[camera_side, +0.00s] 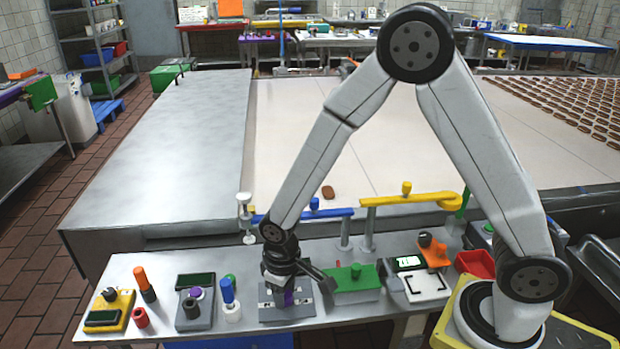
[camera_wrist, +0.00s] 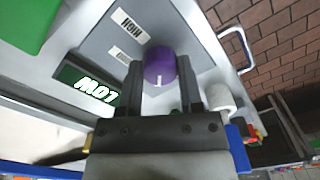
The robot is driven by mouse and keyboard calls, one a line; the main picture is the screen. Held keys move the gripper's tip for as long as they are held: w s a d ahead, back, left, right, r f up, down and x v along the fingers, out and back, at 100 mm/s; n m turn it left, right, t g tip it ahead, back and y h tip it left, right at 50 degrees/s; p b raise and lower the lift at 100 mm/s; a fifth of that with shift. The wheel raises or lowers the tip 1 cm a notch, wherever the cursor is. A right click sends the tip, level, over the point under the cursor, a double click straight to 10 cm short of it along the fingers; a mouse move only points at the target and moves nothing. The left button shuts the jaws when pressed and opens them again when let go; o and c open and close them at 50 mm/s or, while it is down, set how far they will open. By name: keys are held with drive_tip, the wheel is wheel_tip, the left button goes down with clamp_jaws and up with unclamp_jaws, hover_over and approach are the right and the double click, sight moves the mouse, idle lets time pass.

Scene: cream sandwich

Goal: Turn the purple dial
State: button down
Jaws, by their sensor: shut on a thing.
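The purple dial (camera_wrist: 160,66) sits on a grey panel (camera_wrist: 112,30) with two white labels, one reading HIGH. A small green display (camera_wrist: 92,86) beside it reads LOW. A white mark shows on the dial's near side. My gripper (camera_wrist: 160,78) has its two dark fingers on either side of the dial and is shut on it. In the side view my gripper (camera_side: 285,290) points down at the panel (camera_side: 272,313), with a bit of the purple dial (camera_side: 289,298) showing between the fingers.
A green block (camera_side: 352,277) and a white device (camera_side: 425,286) stand to the right.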

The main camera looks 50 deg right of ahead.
drive_tip(key=shift+m, duration=1.4)
drive_tip(key=shift+c, duration=1.3)
unclamp_jaws()
drive_tip(key=shift+r, duration=0.15)
drive_tip(key=shift+r, duration=3.8)
drive_tip(key=shift+d, duration=0.1)
